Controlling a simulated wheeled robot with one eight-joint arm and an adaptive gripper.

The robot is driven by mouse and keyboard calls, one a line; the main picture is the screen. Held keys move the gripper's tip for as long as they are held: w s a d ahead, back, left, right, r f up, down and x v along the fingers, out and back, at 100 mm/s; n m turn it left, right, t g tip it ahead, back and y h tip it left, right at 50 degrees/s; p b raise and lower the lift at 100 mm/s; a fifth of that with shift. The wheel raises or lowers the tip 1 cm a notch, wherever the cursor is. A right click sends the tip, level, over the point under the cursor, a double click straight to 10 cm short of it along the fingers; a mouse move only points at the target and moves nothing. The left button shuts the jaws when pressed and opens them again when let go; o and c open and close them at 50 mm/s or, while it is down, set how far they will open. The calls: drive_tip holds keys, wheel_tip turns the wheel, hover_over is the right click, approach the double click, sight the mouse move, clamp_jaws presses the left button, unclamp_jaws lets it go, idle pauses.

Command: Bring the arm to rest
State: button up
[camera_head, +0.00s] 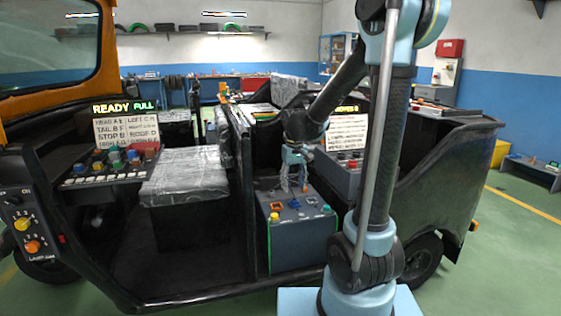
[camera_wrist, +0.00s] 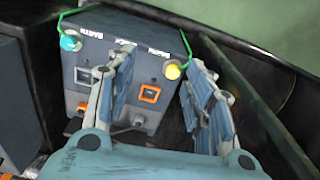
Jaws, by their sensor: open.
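My gripper (camera_head: 295,180) hangs at the end of my arm, just above the dark grey box in the rickshaw. In the wrist view my gripper (camera_wrist: 160,95) is open, its two fingers apart with nothing between them. The dark grey box (camera_head: 305,245) stands beside the wrapped seat. Its top carries a yellow knob, a teal knob, and a blue and an orange socket frame. In the wrist view the box (camera_wrist: 95,45) shows behind the fingers, with a green wire along its edge and an orange-framed socket (camera_wrist: 149,93) near the fingers.
The rickshaw's black body (camera_head: 445,150) surrounds my gripper. A wrapped seat (camera_head: 187,173) is to the left, and a display panel reading READY FULL (camera_head: 125,125) is farther left. A box with red buttons (camera_head: 342,170) is just right of my gripper. Green floor is open at the right.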

drive_tip(key=s+d+r+m, duration=0.2)
drive_tip(key=s+d+r, duration=0.1)
drive_tip(key=s+d, duration=0.75)
drive_tip(key=s+d+f+m, duration=0.1)
drive_tip(key=s+d+f, duration=0.1)
drive_tip(key=s, duration=0.5)
drive_tip(key=s+d+f+m+t, duration=0.1)
drive_tip(key=s+f, duration=0.3)
drive_tip(key=s, duration=0.3)
drive_tip(key=shift+s+d+f+t, duration=0.15)
drive_tip(key=shift+s+d+t, duration=0.15)
drive_tip(key=shift+d, duration=0.05)
